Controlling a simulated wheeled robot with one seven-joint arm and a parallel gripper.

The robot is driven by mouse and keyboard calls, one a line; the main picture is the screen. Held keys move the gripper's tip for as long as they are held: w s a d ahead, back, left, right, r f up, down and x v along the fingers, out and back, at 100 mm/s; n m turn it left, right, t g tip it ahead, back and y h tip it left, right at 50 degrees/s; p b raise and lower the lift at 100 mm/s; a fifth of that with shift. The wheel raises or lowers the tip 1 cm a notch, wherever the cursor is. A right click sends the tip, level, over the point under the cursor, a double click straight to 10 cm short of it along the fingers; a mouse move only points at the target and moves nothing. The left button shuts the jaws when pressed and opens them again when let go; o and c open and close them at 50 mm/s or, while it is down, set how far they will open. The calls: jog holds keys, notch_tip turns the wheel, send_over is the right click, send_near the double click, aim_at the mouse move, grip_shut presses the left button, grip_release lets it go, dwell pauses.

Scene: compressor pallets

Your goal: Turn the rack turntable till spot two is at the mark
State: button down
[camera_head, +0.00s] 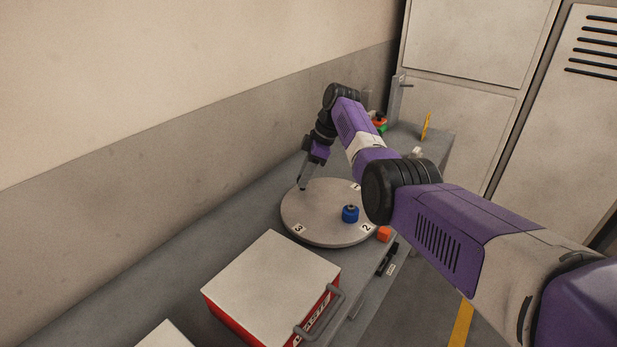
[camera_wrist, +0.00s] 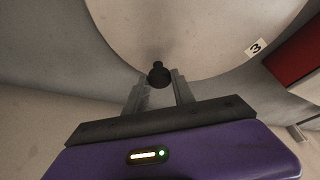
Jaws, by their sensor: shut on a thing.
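The round grey turntable (camera_head: 325,215) lies on the bench, with number labels 1 (camera_head: 356,187), 2 (camera_head: 367,228) and 3 (camera_head: 299,229) near its rim. Label 3 also shows in the wrist view (camera_wrist: 257,47). A blue round part (camera_head: 350,214) stands on the disc just inside label 2. An orange block (camera_head: 384,234) sits beside the rim, close to label 2; I cannot tell whether it is the mark. My gripper (camera_head: 302,184) points down at the disc's far-left rim. In the wrist view its fingers are shut on a small black knob (camera_wrist: 158,76) at the rim.
A red box with a pale top (camera_head: 270,275) and a grey handle stands in front of the turntable. A black marker-like item (camera_head: 388,258) lies at the bench's right edge. Small coloured parts (camera_head: 379,123) and a yellow upright piece (camera_head: 426,126) are at the back.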

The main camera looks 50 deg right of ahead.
jog(key=shift+w+a+n+y+b, duration=0.15)
jog(key=shift+a+n+y+b, duration=0.25)
jog(key=shift+a+n, duration=0.3)
jog(key=shift+a+r, duration=0.1)
jog(key=shift+r, duration=0.05)
jog(key=c, duration=1.1)
grip_release()
jog(key=shift+b+v, duration=0.3)
jog(key=shift+v, duration=3.5)
jog(key=shift+r, duration=0.1)
